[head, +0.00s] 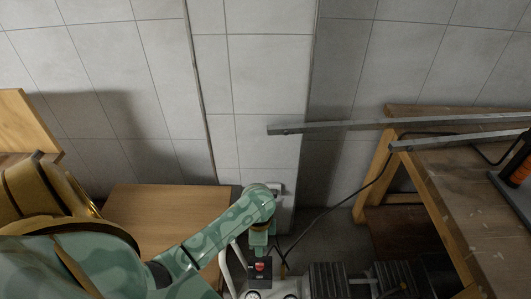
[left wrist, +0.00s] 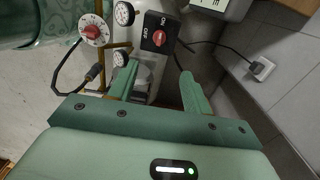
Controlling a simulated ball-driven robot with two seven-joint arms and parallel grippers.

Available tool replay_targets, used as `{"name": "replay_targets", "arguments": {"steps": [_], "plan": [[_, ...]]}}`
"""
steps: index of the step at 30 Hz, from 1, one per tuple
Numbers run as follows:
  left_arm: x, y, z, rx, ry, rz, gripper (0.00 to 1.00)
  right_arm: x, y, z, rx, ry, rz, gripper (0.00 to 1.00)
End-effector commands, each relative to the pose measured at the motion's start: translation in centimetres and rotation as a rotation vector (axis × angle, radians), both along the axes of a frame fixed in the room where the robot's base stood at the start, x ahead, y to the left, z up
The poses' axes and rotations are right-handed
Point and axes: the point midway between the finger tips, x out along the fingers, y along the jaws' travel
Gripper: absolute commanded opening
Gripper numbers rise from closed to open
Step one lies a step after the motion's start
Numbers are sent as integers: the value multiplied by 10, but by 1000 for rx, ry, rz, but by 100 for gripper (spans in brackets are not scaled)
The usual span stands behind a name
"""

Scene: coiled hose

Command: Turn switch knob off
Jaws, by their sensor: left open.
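The switch is a black box with a red knob (left wrist: 159,38) and white lettering, mounted on a pale machine. In the left wrist view it lies just beyond my open fingers. The knob also shows in the head view (head: 260,267), just below my left gripper (head: 260,248). In the left wrist view my left gripper (left wrist: 160,74) has its two green fingers spread with nothing held between them. The fingertips appear apart from the knob. The knob's exact setting is too small to tell. My right gripper is not seen.
A white dial with a red centre (left wrist: 93,31) and round gauges (left wrist: 124,13) sit beside the switch. A black cable runs to a wall socket (left wrist: 262,68). A wooden workbench (head: 470,200) with metal bars stands right; a low wooden surface (head: 150,215) lies left.

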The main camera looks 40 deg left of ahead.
Motion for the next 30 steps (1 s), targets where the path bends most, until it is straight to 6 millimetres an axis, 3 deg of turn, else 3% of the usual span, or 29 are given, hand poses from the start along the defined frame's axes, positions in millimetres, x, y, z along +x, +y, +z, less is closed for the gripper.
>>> {"name": "replay_targets", "arguments": {"steps": [6,15,21,30], "plan": [[-2,0,-62,1,9,1,49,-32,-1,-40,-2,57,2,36],[-2,0,-130,1,8,1,49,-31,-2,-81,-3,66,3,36],[-1,0,-148,0,4,0,49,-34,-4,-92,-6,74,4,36],[-1,0,-149,1,1,0,49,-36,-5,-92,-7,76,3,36]]}}
